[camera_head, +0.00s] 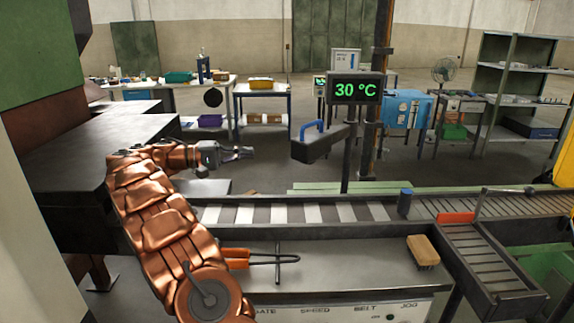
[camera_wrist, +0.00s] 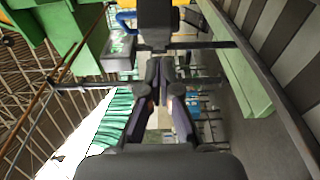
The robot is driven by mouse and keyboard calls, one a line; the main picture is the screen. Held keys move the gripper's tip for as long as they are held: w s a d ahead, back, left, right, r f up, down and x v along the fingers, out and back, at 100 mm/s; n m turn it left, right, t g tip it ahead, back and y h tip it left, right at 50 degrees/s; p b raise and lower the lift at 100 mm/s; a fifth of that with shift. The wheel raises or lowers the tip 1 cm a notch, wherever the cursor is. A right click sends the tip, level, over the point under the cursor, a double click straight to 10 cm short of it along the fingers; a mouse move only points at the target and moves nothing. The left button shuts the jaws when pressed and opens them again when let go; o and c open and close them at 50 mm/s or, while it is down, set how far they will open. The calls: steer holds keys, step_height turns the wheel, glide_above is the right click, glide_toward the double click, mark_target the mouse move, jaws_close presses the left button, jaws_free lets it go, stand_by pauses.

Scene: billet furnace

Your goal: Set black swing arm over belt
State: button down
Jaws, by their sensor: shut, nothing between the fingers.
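The black swing arm (camera_head: 318,146) sticks out to the left from the dark post and carries a blue handle (camera_head: 312,127). In the head view it appears above the far side of the belt (camera_head: 290,213), a dark conveyor with white slats; I cannot tell whether it overhangs it. My gripper (camera_head: 250,153) is shut and empty, pointing right, left of the swing arm and apart from it. In the wrist view my gripper (camera_wrist: 160,66) points toward the dark swing arm (camera_wrist: 158,24), with the blue handle (camera_wrist: 125,20) at its left.
A temperature display (camera_head: 356,89) reading 30 °C stands on the post above the swing arm. The near console (camera_head: 340,275) bears an orange-handled tool (camera_head: 262,257) and a wooden-backed brush (camera_head: 423,251). Green rails (camera_wrist: 235,70) run beside the belt. Air between gripper and swing arm looks clear.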

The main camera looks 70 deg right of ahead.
mark_target(300, 156)
steer(key=shift+s+d+f+b, duration=0.25)
steer(key=shift+s+b, duration=0.25)
steer(key=shift+b, duration=1.15)
steer(key=x, duration=0.7)
steer(key=shift+s+r+p, duration=0.3)
steer(key=shift+r+p, duration=0.1)
steer(key=shift+s+a, duration=0.25)
steer(key=shift+s, duration=0.95)
steer(key=shift+s+f+p, duration=0.15)
steer(key=shift+s+p, duration=0.25)
steer(key=shift+s, duration=0.2)
steer(key=shift+s+a+n+h+b, duration=0.3)
steer(key=shift+s+a+h+b, duration=0.1)
steer(key=shift+s+b, duration=0.25)
